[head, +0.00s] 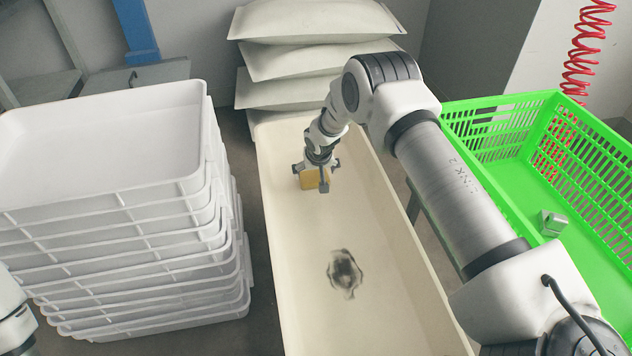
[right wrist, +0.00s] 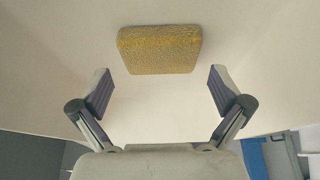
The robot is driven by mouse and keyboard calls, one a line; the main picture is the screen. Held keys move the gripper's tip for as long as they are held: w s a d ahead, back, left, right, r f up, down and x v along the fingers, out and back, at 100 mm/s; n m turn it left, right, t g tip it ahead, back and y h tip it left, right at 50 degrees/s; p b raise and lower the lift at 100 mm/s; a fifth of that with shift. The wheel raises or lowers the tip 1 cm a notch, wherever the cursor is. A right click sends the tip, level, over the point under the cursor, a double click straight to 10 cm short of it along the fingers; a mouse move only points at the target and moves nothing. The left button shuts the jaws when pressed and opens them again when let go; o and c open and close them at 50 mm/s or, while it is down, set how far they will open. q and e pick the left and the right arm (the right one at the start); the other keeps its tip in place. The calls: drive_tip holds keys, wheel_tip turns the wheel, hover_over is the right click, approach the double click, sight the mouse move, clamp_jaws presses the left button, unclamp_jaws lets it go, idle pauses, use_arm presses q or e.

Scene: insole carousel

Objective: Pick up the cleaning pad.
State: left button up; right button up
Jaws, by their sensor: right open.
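The cleaning pad (head: 309,179) is a yellow, sponge-like block on the cream surface of a long tray, towards its far end. In the right wrist view the pad (right wrist: 160,49) lies ahead of the fingertips, centred between them and apart from both. My right gripper (head: 318,172) is over the pad in the head view and partly hides it. Its fingers (right wrist: 160,90) are spread wide with nothing between them. My left gripper is not in view; only a bit of my left arm shows at the left edge.
The cream tray (head: 385,240) has raised side walls and a dark smudge (head: 345,272) nearer me. A tall stack of white trays (head: 130,225) stands left. A green crate (head: 600,235) with a small metal part (head: 551,223) stands right. Pale sacks (head: 300,60) are piled behind.

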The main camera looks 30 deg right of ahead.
sight(314, 176)
drive_tip(key=x, duration=0.3)
drive_tip(key=shift+w+d+f+b, duration=0.1)
drive_tip(key=shift+f+b, duration=0.15)
drive_tip(key=shift+b, duration=0.15)
drive_tip(key=shift+r, duration=0.15)
drive_tip(key=shift+c, duration=0.7)
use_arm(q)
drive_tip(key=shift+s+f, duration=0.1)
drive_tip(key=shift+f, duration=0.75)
use_arm(e)
drive_tip(key=c, duration=0.6)
drive_tip(key=shift+c, duration=0.2)
use_arm(q)
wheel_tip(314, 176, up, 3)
drive_tip(key=p, duration=0.3)
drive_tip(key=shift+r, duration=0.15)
use_arm(e)
wheel_tip(314, 176, up, 10)
